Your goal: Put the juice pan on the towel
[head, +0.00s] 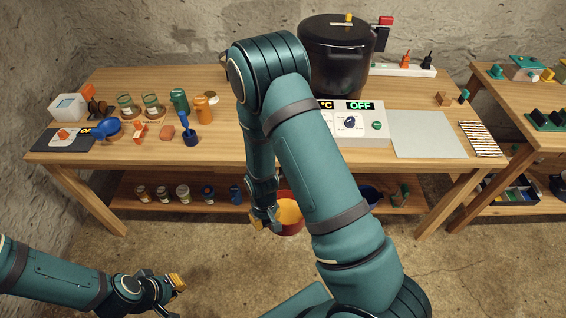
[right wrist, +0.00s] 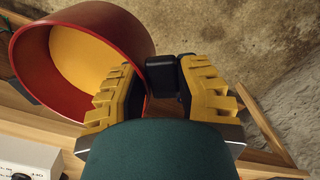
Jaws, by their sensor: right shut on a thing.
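The juice pan (head: 290,212) is red with a yellow-orange inside, in front of the table's lower shelf in the head view. It fills the upper left of the right wrist view (right wrist: 88,52). My right gripper (head: 266,217) is shut on its black handle, with yellow fingers on both sides in the right wrist view (right wrist: 160,88).
A large dark pot (head: 335,62) stands at the table's back. A white control panel (head: 352,124) lies left of the sheet, a striped item (head: 482,139) right of it. Jars and tools crowd the left of the wooden table (head: 250,160). My right arm hides part of the middle.

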